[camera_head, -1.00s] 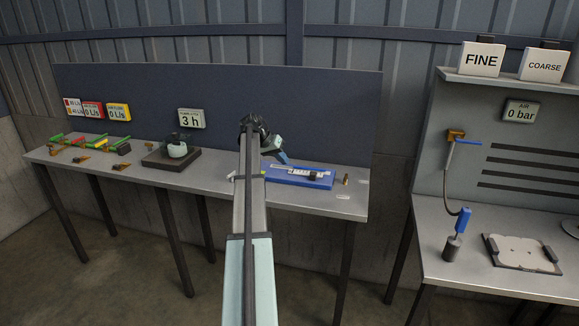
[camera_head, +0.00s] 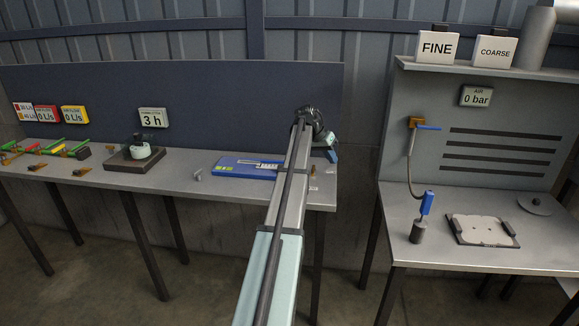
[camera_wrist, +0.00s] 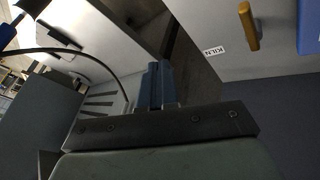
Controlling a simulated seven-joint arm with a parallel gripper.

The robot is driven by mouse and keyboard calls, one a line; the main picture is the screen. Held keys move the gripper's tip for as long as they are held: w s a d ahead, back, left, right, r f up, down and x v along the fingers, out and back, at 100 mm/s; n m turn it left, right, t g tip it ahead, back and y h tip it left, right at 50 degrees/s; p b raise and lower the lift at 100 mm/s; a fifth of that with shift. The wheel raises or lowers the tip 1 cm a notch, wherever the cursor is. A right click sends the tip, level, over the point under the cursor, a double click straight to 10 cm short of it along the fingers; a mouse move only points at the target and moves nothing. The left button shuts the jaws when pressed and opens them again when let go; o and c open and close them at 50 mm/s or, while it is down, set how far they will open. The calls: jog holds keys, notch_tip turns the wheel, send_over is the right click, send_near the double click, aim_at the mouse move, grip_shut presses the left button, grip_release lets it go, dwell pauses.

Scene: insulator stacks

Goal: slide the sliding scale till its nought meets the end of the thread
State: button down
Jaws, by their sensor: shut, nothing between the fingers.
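A blue board (camera_head: 228,172) lies on the left bench. A pale scale strip (camera_head: 262,166) with dark marks shows on it, partly hidden by my arm. The thread and the scale's nought are too small to make out. My gripper (camera_head: 332,156) is right of the board, over the bench's right end, and apart from the scale. In the wrist view my gripper (camera_wrist: 156,84) is shut and empty, its blue fingers together. A blue edge (camera_wrist: 309,28), likely the board, shows at that view's top right.
A brass-coloured peg (camera_wrist: 249,26) stands near a KILN label (camera_wrist: 214,51) on the bench. A dark pot (camera_head: 141,151) on a base stands further left. A gap separates this bench from the right bench (camera_head: 400,230), with its air hose and tray (camera_head: 482,230).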

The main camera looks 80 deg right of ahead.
jog(key=s+a+f+t, duration=0.1)
jog(key=s+a+t, duration=0.1)
jog(key=s, duration=0.3)
jog(key=w+d+r+n+t+h, duration=0.2)
jog(key=w+n+t, duration=0.5)
jog(key=w+t, duration=0.45)
jog(key=shift+g, duration=0.95)
jog(key=x, duration=0.7)
jog(key=w+x, duration=0.1)
jog(key=x, duration=0.2)
jog(key=shift+w+d, duration=0.15)
jog(key=shift+w+r, duration=0.1)
jog(key=shift+w, duration=1.8)
jog(key=shift+w, duration=0.1)
